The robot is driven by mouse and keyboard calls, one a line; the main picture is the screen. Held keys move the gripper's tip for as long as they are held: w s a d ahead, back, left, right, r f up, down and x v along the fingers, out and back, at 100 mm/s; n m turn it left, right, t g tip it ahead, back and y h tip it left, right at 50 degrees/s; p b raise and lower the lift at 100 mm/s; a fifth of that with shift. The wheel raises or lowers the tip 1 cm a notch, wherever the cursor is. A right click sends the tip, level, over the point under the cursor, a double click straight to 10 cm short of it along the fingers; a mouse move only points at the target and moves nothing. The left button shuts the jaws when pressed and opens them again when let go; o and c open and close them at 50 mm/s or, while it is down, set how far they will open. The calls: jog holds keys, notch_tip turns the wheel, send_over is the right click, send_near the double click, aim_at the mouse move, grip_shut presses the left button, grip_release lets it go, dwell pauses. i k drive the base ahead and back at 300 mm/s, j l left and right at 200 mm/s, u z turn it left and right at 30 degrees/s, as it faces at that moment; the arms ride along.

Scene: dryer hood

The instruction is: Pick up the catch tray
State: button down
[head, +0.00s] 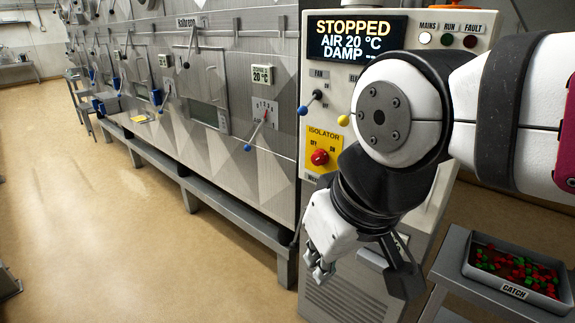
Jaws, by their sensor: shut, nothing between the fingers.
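The catch tray (478,276) is a shallow grey metal tray with a white label reading CATCH on its front wall. It sits on a grey stand at the lower right and holds many small red and green pieces. Its right end is close to the picture's edge. My gripper (322,274) hangs pointing down in front of the control cabinet, to the left of the tray and well apart from it. Its fingers are together and hold nothing.
The grey stand (448,262) bears the tray. The control cabinet (334,291) stands behind my arm, with a STOPPED display (356,38) and a red isolator knob (320,157). The dryer (215,60) runs along the left on a low frame. Open floor (100,230) lies at the left.

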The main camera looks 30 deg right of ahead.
aim_at(538, 279)
jog(key=z, duration=2)
jog(key=k+j+z, duration=0.15)
jog(key=j, duration=0.2)
jog(key=k+j+z, duration=0.15)
jog(key=j, duration=0.2)
jog(key=i, duration=0.05)
